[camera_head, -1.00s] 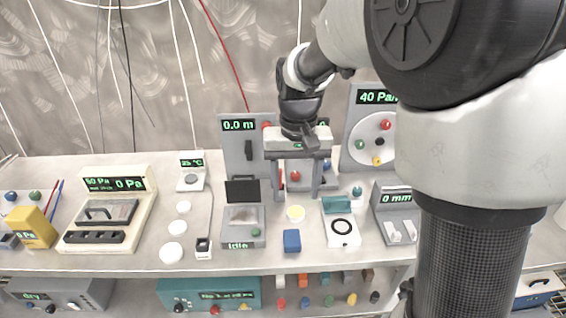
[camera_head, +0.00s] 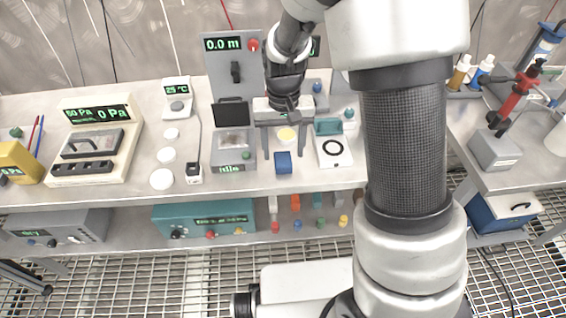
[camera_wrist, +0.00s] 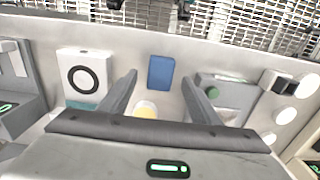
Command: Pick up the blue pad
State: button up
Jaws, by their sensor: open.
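The blue pad (camera_head: 283,162) is a small blue block standing near the front edge of the bench. In the wrist view the blue pad (camera_wrist: 161,73) lies between and beyond the two fingertips, not touched by them. My gripper (camera_head: 279,155) is open and empty, pointing down above the bench with its fingers to either side of the pad's line. In the wrist view my gripper (camera_wrist: 160,85) shows both fingers spread apart. The exact height of the fingertips over the pad is hard to tell.
A yellow-topped round pad (camera_head: 287,134) sits just behind the blue pad. A white device with a black ring (camera_head: 334,151) stands to the right, and a grey device with a dark screen (camera_head: 233,146) to the left. White discs (camera_head: 162,179) lie further left.

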aim_at(283, 159)
notch_tip(283, 159, down, 4)
jog(key=shift+r+b, duration=0.15)
jog(key=shift+b, duration=0.15)
jog(key=c, duration=1.1)
notch_tip(283, 159, up, 10)
jog(key=shift+r+p, duration=0.1)
jog(key=shift+p, duration=1)
jog(key=o, duration=0.5)
jog(key=c, duration=0.5)
